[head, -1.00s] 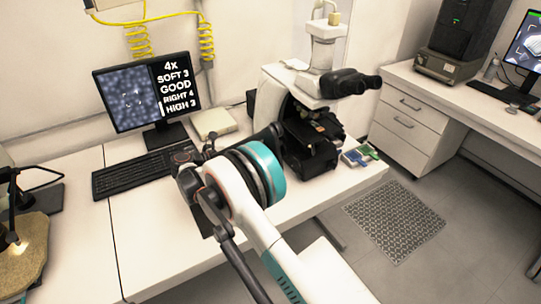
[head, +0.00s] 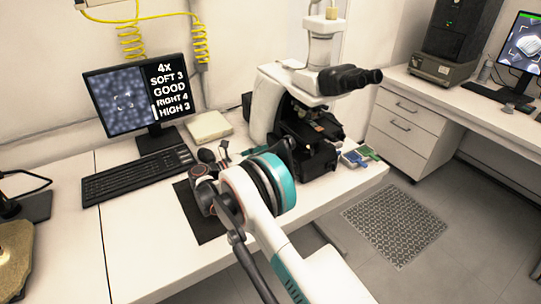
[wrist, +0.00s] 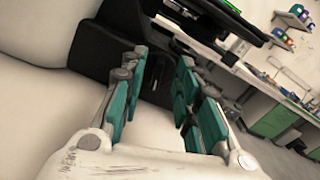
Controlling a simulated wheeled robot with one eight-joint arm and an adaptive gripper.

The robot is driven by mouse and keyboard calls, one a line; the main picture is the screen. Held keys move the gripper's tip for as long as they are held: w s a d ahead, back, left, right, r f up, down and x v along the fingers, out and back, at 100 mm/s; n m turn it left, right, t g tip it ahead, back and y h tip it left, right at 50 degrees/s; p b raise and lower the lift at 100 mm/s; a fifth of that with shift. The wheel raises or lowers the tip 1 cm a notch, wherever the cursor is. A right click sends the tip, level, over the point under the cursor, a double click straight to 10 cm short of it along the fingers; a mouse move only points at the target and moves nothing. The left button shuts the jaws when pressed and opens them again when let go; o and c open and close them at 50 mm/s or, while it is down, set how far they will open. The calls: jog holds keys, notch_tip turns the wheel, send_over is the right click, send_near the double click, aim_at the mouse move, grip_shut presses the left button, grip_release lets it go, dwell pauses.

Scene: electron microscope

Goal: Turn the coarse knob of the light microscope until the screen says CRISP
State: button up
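The light microscope (head: 268,102) stands at the back of the white table, white with black eyepieces and a dark stage. Its coarse knob cannot be made out in the head view. The screen (head: 137,98) reads 4x, SOFT 3, GOOD, RIGHT 4, HIGH 3, beside a blurred blue-grey picture. In the wrist view my gripper (wrist: 159,70) has its two teal-padded fingers apart. A dark part (wrist: 105,45) on a pale body lies just ahead of the fingertips and shows between them; I cannot tell whether they touch it. In the head view my arm hides the gripper.
A black keyboard (head: 138,175) lies left of my arm, and a dark mat (head: 200,218) lies partly under it. A pale box (head: 208,126) sits by the screen. Small blue and green items (head: 357,155) lie right of the microscope.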

aim_at(282, 151)
jog(key=shift+b+x, duration=0.3)
jog(key=shift+x, duration=1.05)
jog(key=shift+c, duration=0.3)
grip_shut()
jog(key=m, duration=0.5)
jog(key=shift+s+d+m, duration=0.25)
jog(key=shift+s+m, duration=0.15)
jog(key=m, duration=0.4)
jog(key=shift+s+d+f+m, duration=0.2)
jog(key=shift+s+m, duration=0.1)
jog(key=shift+m, duration=0.1)
